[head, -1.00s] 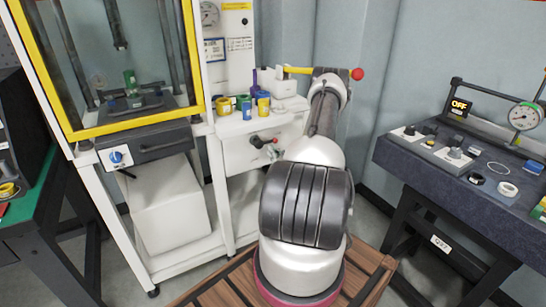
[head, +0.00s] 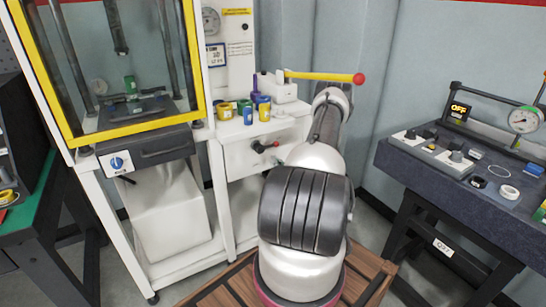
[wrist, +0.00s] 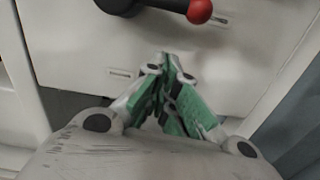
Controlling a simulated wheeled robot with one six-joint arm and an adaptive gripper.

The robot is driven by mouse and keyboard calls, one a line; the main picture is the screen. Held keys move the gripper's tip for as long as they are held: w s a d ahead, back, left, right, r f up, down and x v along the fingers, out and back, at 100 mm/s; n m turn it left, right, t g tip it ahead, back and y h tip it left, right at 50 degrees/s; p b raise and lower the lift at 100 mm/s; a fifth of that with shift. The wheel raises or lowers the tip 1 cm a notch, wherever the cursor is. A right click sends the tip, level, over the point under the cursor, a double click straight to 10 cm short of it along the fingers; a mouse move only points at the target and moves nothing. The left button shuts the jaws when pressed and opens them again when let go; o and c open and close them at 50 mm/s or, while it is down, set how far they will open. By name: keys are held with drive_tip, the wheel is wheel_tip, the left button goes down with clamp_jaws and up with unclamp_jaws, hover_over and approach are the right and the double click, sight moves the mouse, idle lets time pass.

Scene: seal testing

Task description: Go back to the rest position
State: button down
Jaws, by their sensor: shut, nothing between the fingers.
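My gripper (wrist: 167,64) has green-padded fingers and shows in the wrist view with its tips together and nothing between them. It points at the white front of a cabinet, below a black handle with a red knob (wrist: 199,11). I cannot tell how far the tips are from that front. In the head view my arm bends at its upper end beside the white cabinet (head: 240,158), and the gripper is hidden behind my own arm. The handle's red knob (head: 276,143) also shows there, on the cabinet front left of my arm.
A yellow lever with a red ball (head: 358,78) reaches above my arm from a white press (head: 277,88). Several small coloured cups stand left of it. A yellow-framed test chamber (head: 130,136) is at left. A dark bench (head: 400,157) with a gauge (head: 524,119) is at right.

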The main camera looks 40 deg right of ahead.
drive_tip(key=v, duration=0.9)
drive_tip(key=s+a+f+n+g+y, duration=0.1)
drive_tip(key=s+a+f+n+y, duration=0.2)
drive_tip(key=a+y, duration=0.6)
drive_tip(key=s+a+r+n+g+y, duration=0.7)
drive_tip(key=s+a+r+n+g, duration=0.2)
drive_tip(key=a+r+n, duration=0.4)
drive_tip(key=s+a+r+n+g+h, duration=0.1)
drive_tip(key=s+r+n+g+h, duration=0.35)
drive_tip(key=r+n, duration=0.35)
drive_tip(key=s+a+r+n+g+h, duration=0.1)
drive_tip(key=s+r+n+g+h, duration=0.3)
drive_tip(key=r+n, duration=0.35)
drive_tip(key=a+r+n+t+h, duration=0.1)
drive_tip(key=a+r+n+t, duration=0.1)
drive_tip(key=r, duration=0.5)
drive_tip(key=a+r+n+t+h, duration=0.2)
drive_tip(key=a+r+n, duration=0.3)
drive_tip(key=r, duration=0.3)
drive_tip(key=shift+w+r+n+t, duration=0.25)
drive_tip(key=shift+w+n+t, duration=0.2)
drive_tip(key=shift+w+n, duration=0.1)
drive_tip(key=shift+d, duration=0.1)
